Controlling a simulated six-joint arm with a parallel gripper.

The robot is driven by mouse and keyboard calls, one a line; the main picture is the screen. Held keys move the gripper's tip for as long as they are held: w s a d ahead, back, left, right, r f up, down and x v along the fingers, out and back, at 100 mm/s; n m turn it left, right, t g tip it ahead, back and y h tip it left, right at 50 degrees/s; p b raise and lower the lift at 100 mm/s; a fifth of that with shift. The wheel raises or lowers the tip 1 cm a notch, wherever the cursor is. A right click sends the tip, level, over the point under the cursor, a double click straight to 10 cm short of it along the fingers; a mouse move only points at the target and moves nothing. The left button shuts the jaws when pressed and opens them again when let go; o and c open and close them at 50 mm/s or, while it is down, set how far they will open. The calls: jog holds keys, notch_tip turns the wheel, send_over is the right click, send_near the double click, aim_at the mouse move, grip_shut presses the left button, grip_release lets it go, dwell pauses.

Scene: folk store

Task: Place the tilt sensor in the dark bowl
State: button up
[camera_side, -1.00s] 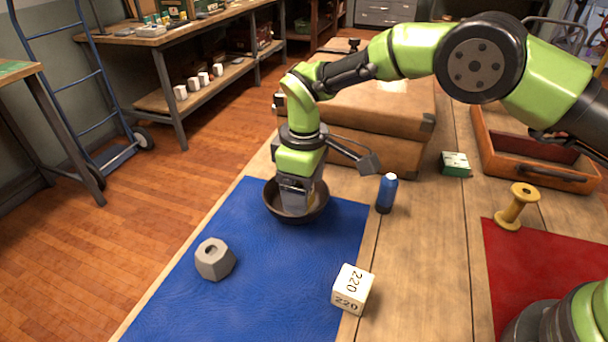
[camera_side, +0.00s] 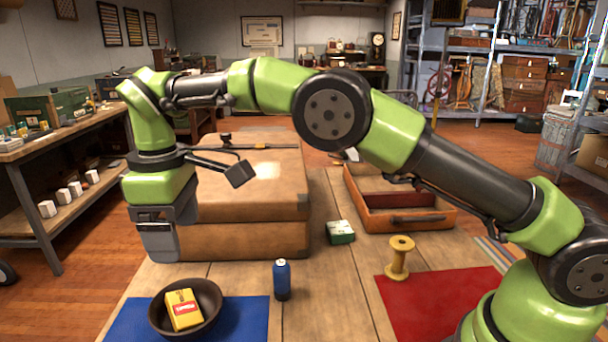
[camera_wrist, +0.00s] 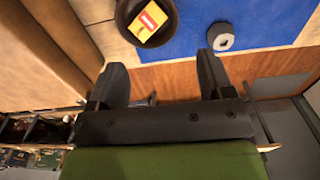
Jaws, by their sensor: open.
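The dark bowl (camera_side: 207,325) stands on the blue mat at the lower left of the side view; its rim also shows at the top of the wrist view (camera_wrist: 122,14). A yellow block with a red-and-white label, which I take to be the tilt sensor (camera_side: 182,310), lies tilted inside the bowl. It also shows in the wrist view (camera_wrist: 147,24). My gripper (camera_side: 160,245) hangs above and behind the bowl, clear of it. In the wrist view its two fingers (camera_wrist: 160,75) are apart with nothing between them.
A blue bottle (camera_side: 282,281) stands right of the bowl. A tan case (camera_side: 245,240) lies behind. A green box (camera_side: 340,232), a yellow spool (camera_side: 399,258) and an open wooden box (camera_side: 425,222) are further right. A grey nut-like block (camera_wrist: 221,37) lies on the blue mat (camera_wrist: 258,25).

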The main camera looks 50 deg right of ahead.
jog(key=shift+r, duration=0.1)
jog(key=s+d+r+m+t+y, duration=0.1)
jog(key=s+d+r+m+t, duration=0.15)
jog(key=s+d+r, duration=0.35)
jog(key=s+d+r+m+t+y, duration=0.1)
jog(key=s+d+r+m, duration=0.35)
jog(key=r, duration=0.35)
jog(key=s+d+f+m+t, duration=0.1)
jog(key=s+d+m+t, duration=0.1)
jog(key=s, duration=0.5)
jog(key=s+d+f+m+t, duration=0.1)
jog(key=s+d+f+m, duration=0.1)
jog(key=s+d+m, duration=0.2)
jog(key=s, duration=0.3)
jog(key=shift+s+t, duration=0.15)
jog(key=shift+t, duration=0.2)
